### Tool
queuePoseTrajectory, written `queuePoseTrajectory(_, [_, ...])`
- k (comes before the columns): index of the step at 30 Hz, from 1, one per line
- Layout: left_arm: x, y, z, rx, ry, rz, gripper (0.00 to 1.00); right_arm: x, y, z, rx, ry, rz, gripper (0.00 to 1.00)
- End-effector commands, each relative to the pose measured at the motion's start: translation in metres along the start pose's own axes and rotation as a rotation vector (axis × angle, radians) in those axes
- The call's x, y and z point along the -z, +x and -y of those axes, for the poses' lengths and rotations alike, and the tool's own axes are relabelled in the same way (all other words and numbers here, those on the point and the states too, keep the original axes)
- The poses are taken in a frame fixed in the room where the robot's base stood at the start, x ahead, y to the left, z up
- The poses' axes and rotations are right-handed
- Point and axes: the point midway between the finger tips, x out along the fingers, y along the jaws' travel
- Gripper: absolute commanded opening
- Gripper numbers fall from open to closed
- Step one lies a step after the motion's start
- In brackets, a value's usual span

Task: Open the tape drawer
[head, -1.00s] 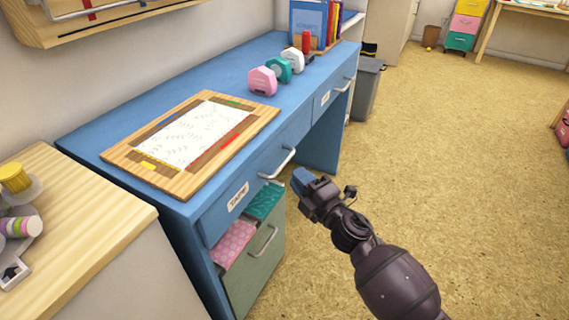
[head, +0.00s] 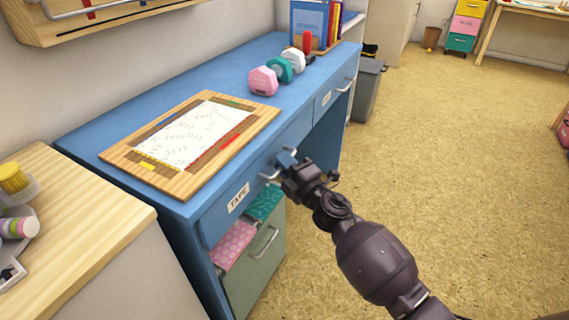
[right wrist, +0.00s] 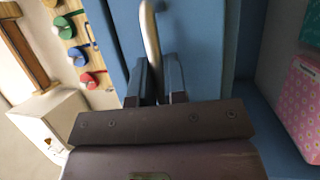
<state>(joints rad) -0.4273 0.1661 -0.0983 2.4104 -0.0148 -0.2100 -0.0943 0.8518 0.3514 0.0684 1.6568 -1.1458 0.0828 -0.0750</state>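The tape drawer (head: 222,221) is a blue drawer front with a white "TAPE" label (head: 238,198) under the left part of the blue desk. It looks shut, flush with the desk. Its silver bar handle (head: 266,176) is partly hidden by my right gripper (head: 286,160) in the head view. In the right wrist view the handle (right wrist: 152,42) runs between the two dark fingers of my right gripper (right wrist: 157,82). The fingers are close together, with the handle filling the narrow gap. My left gripper is not in view.
A grey-green lower drawer (head: 262,270) holds pink and teal items below. The blue desktop (head: 232,72) bears a wooden board (head: 120,156) and small coloured dispensers (head: 263,81). A wooden-topped cabinet (head: 92,225) stands left. The floor (head: 450,170) to the right is open.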

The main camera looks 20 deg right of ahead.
Motion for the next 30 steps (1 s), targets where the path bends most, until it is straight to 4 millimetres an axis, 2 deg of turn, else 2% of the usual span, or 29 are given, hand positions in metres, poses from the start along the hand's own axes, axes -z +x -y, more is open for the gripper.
queuePoseTrajectory(9, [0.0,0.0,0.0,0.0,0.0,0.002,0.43,-0.001,-0.001,0.0,0.0,0.0,0.0,0.0])
queuePoseTrajectory(14, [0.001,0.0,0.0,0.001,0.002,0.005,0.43,-0.005,-0.013,-0.003,0.001,-0.001,0.001,0.0])
queuePoseTrajectory(20, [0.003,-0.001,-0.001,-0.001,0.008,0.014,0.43,-0.02,-0.049,-0.011,0.001,0.0,0.002,0.0])
queuePoseTrajectory(30, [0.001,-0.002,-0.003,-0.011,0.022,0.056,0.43,-0.059,-0.144,-0.03,0.001,-0.001,0.003,0.0])
